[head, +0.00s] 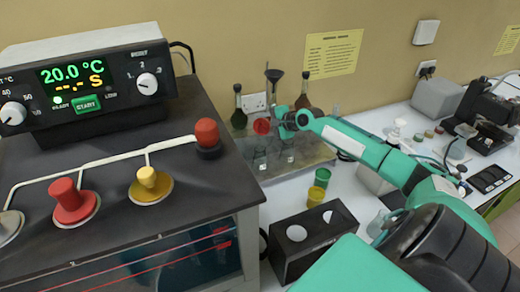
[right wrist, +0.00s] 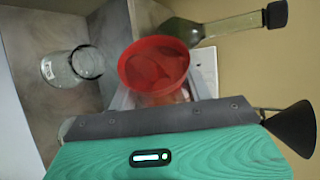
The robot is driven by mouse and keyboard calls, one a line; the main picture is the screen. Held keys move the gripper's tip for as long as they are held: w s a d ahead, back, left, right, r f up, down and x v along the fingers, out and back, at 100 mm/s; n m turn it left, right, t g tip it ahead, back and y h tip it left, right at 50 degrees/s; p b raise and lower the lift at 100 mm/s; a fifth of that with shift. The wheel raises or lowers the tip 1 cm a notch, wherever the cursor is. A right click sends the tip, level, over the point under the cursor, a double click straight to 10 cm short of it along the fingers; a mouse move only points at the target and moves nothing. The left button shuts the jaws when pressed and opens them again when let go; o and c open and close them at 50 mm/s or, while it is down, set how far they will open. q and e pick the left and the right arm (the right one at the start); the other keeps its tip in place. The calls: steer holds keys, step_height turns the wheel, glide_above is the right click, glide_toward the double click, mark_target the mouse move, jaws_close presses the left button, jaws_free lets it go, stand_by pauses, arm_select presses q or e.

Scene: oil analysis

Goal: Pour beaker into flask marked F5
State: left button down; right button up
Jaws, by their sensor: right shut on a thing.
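My right gripper (head: 275,123) reaches to the back of the bench and is shut on a red beaker (head: 262,127). In the right wrist view the red beaker (right wrist: 155,66) shows its round open mouth between the fingers. Its contents cannot be made out. Clear glass flasks (head: 260,160) stand on the metal plate just below it in the head view. One clear flask (right wrist: 65,67) lies left of the beaker in the right wrist view, apart from it. I cannot read an F5 mark on any flask. My left gripper is not in view.
Dark-necked flasks (head: 238,112) and a black funnel (head: 273,76) stand close around the gripper. A green cup (head: 322,175), a yellow cup (head: 316,197) and a black holder (head: 306,262) are nearer. A heating bath with red knobs (head: 72,203) fills the left.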

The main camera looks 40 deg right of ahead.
steer(key=shift+r, duration=0.15)
steer(key=shift+w+d, duration=0.1)
steer(key=shift+d, duration=0.05)
steer(key=shift+w+d, duration=0.1)
steer(key=shift+d, duration=0.1)
stand_by(0.3)
steer(key=shift+a+n+t+h, duration=0.15)
steer(key=shift+n+t+h, duration=0.15)
steer(key=shift+d+f+n+h+p, duration=0.3)
steer(key=shift+f+n+p, duration=0.1)
steer(key=shift+p, duration=0.7)
steer(key=shift+w+r+t+p, duration=0.1)
steer(key=shift+t+p, duration=0.2)
steer(key=shift+p, duration=0.05)
steer(key=shift+r+n+p, duration=0.1)
steer(key=shift+n+p, duration=0.2)
steer(key=shift+p, duration=0.3)
